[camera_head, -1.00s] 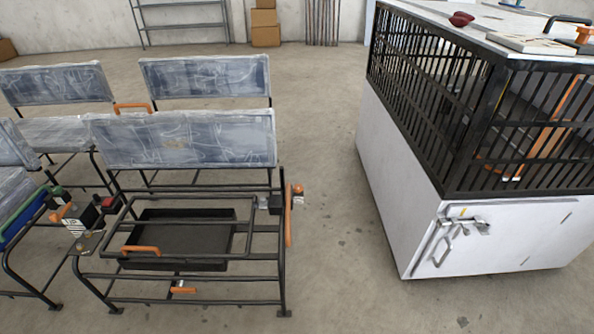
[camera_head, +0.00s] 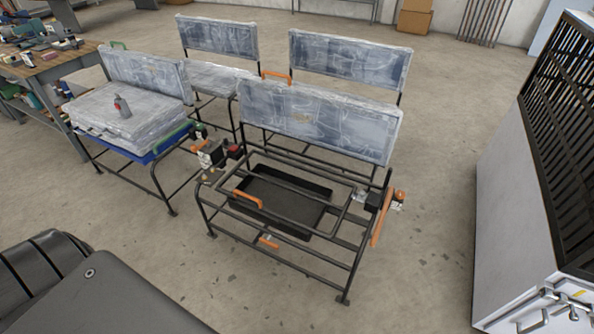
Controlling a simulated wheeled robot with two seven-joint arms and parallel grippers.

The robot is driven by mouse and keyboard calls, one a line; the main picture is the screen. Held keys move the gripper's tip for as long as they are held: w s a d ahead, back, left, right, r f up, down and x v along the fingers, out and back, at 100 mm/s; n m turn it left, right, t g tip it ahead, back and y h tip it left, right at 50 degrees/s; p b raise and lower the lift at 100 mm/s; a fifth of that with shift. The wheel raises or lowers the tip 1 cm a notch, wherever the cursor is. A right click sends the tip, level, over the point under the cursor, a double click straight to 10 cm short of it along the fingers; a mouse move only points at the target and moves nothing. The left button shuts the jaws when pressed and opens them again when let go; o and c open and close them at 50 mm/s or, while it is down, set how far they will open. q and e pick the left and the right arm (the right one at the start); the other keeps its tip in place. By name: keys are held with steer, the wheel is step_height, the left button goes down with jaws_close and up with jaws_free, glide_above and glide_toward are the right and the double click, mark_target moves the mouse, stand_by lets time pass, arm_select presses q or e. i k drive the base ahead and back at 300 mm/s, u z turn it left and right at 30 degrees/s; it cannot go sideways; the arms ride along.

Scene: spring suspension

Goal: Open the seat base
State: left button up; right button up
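The nearest seat has a black tube seat base (camera_head: 292,258) with an open frame and a black tray (camera_head: 283,201) inside it. An orange handle (camera_head: 247,198) sits at its left, and a smaller orange piece (camera_head: 268,241) is low on its front. An orange lever (camera_head: 382,216) stands at its right side. A plastic-wrapped backrest (camera_head: 318,121) rises behind the frame. Neither of my grippers shows in the view, and nothing is seen touching the seat.
A second seat (camera_head: 133,113) at the left carries a wrapped cushion with a small bottle on it. More wrapped seats (camera_head: 348,60) stand behind. A workbench (camera_head: 44,68) is at far left, a white cage cabinet (camera_head: 520,205) at right.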

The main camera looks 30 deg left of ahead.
mark_target(234, 196)
steer(key=k, duration=0.6)
steer(key=u, duration=0.85)
steer(key=i, duration=1.4)
steer(key=z, duration=0.15)
